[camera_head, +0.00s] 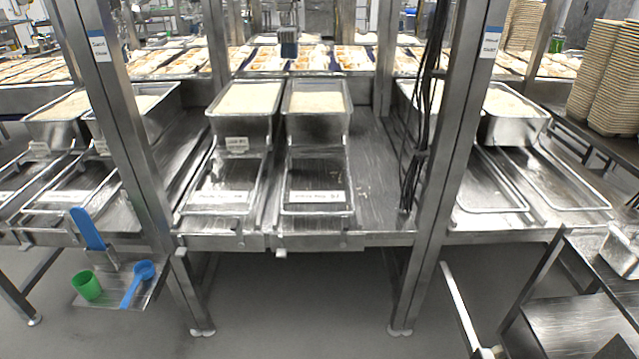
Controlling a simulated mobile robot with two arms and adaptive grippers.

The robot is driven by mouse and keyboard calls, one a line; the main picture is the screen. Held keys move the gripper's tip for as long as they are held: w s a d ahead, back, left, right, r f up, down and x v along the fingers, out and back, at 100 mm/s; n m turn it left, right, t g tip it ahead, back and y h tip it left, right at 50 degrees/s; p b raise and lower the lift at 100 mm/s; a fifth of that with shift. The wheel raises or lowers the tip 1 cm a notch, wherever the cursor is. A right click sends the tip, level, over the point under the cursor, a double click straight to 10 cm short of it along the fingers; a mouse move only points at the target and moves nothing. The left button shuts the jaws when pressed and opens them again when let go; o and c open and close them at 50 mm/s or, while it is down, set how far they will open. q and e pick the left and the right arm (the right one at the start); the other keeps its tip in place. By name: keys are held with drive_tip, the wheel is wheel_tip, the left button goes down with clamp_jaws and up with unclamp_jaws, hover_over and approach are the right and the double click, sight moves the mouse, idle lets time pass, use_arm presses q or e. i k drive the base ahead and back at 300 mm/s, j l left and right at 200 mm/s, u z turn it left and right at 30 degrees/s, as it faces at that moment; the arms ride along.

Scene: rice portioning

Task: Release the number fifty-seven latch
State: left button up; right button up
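No latch marked fifty-seven can be read in the head view. Small metal tabs show along the front edge of the rack, one below the left middle slide (181,251) and one below the right middle slide (280,253). I cannot tell which of them, if any, is the number fifty-seven latch. White labels lie on the left middle slide (219,197) and the right middle slide (318,196), but their print is too small to read. Neither of my grippers is in view.
Metal pans of rice, such as the left middle pan (243,126) and right middle pan (318,126), stand behind the slides. Steel posts (451,165) flank them. A small shelf holds a green cup (87,285) and blue scoop (138,283). The floor (300,310) in front is clear.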

sight(345, 228)
drive_tip(key=j, duration=1.65)
drive_tip(key=i+j, duration=0.1)
drive_tip(key=j, duration=1.55)
drive_tip(key=z, duration=1.4)
drive_tip(key=i+l, duration=0.2)
drive_tip(key=i, duration=0.25)
drive_tip(key=i+l+u, duration=0.15)
drive_tip(key=i, duration=0.3)
drive_tip(key=i+l, duration=0.3)
drive_tip(key=i, duration=0.15)
